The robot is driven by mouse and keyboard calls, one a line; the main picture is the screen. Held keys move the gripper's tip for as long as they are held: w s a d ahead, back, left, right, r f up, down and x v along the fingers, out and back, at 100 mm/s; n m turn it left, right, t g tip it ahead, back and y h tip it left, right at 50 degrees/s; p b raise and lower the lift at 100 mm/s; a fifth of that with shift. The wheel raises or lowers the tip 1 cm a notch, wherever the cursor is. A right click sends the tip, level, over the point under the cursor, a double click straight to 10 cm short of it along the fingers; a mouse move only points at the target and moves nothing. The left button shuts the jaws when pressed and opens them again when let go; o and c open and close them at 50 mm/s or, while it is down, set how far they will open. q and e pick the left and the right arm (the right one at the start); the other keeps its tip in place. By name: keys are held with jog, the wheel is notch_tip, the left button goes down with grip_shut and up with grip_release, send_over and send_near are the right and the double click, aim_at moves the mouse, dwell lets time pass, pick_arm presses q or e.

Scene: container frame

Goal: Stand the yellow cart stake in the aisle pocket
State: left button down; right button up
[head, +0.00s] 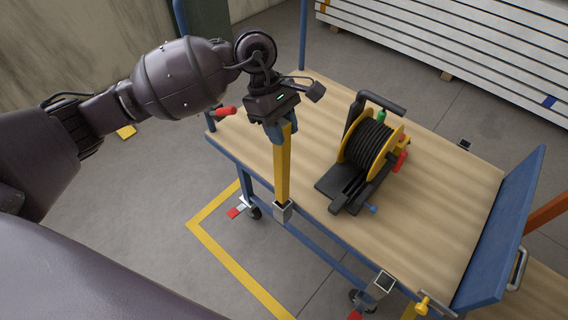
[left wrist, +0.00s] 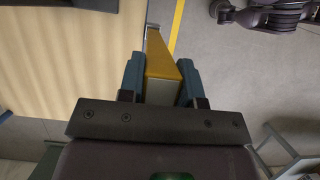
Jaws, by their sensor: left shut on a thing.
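The yellow stake (head: 283,170) is upright beside the cart's near long edge. My left gripper (head: 281,131) is shut on its upper part; in the left wrist view the stake (left wrist: 160,62) runs away between the two blue fingers. The stake's lower end meets a grey square pocket (head: 283,212) on the cart's near side in the head view. I cannot tell how deep it sits in the pocket, if at all. A second grey pocket (head: 379,285) further right on the same side has an open mouth. My right gripper is not in view.
A cable reel (head: 368,148) with a yellow drum stands on the wooden cart deck (head: 440,190). A blue end board (head: 503,240) rises at the right. A yellow floor line (head: 235,255) runs below the cart. White stacked boards (head: 450,45) lie behind.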

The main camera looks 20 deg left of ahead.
pick_arm(q)
send_over(287, 174)
jog(key=a, duration=0.1)
notch_tip(287, 174, down, 5)
jog(key=shift+w+a+r+b, duration=0.1)
jog(key=shift+w+a+b, duration=0.05)
jog(key=shift+b, duration=0.2)
jog(key=shift+f, duration=0.6)
jog(key=shift+f+b, duration=0.65)
jog(key=shift+f, duration=2)
jog(key=c, duration=0.8)
grip_release()
